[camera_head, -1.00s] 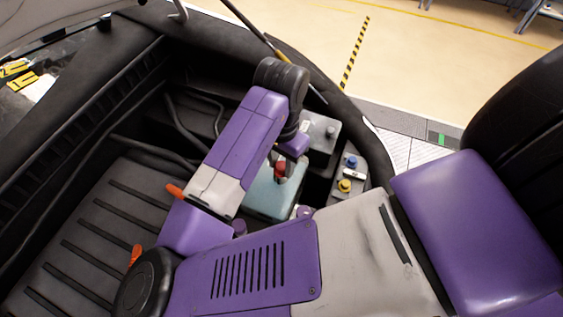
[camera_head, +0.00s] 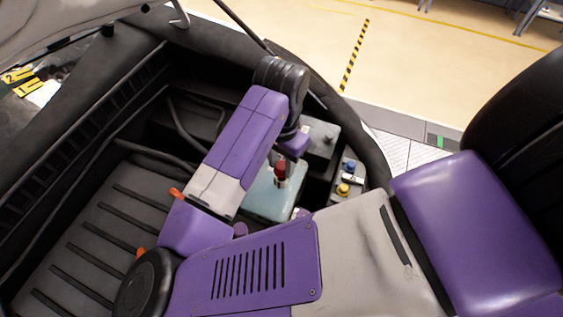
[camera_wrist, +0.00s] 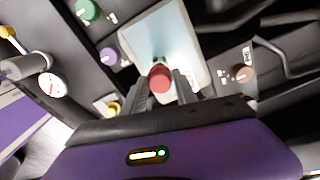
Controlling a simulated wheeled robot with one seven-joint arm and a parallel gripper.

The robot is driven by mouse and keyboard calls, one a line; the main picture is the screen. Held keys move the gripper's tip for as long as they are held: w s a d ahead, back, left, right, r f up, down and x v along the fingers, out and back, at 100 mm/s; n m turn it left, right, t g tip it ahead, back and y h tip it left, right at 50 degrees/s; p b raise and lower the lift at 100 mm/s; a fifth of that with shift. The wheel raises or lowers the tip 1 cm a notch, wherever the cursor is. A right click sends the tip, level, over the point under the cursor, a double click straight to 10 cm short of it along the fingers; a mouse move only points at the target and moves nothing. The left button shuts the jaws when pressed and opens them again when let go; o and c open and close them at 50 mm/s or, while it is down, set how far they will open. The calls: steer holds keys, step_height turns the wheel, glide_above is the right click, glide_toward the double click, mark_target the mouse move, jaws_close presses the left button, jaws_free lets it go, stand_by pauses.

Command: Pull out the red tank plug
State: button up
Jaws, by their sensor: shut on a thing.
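The red tank plug (camera_wrist: 159,78) shows in the wrist view between the two dark fingers of my gripper (camera_wrist: 160,84), which is shut on it. The pale blue tank (camera_wrist: 167,27) lies behind the plug. In the head view the red plug (camera_head: 280,168) shows over the tank (camera_head: 262,203), with a paler part just below the red top. Whether the plug's lower end is clear of the tank opening cannot be told. My arm hides part of the tank in the head view, and the fingers are hard to make out there.
In the wrist view, green (camera_wrist: 87,10), purple (camera_wrist: 108,56), yellow (camera_wrist: 113,107) and brown (camera_wrist: 240,73) caps sit around the tank, with a round gauge (camera_wrist: 52,86) at left. The head view shows blue (camera_head: 349,167) and yellow (camera_head: 343,189) caps. Dark hoses (camera_head: 178,120) run beside my arm.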

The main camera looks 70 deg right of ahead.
steer(key=shift+r+p, duration=0.95)
steer(key=shift+r, duration=0.35)
steer(key=shift+f, duration=0.1)
